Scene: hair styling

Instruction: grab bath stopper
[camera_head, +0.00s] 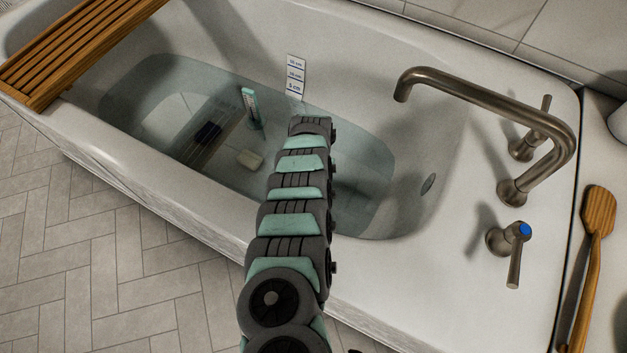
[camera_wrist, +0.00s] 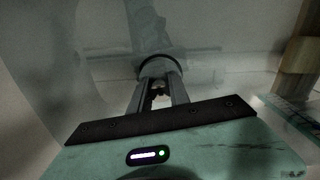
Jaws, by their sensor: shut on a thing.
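In the wrist view my gripper (camera_wrist: 158,82) is shut on a small round grey piece with a dark rim, which I take to be the bath stopper (camera_wrist: 160,66). It sits between the fingertips, under murky water, so its finer details are unclear. In the head view my arm reaches down into the bathtub (camera_head: 440,290), and the gripper and the stopper are hidden behind the arm.
A wooden rack (camera_head: 75,50) spans the tub's left end. The faucet (camera_head: 480,92) overhangs the right end.

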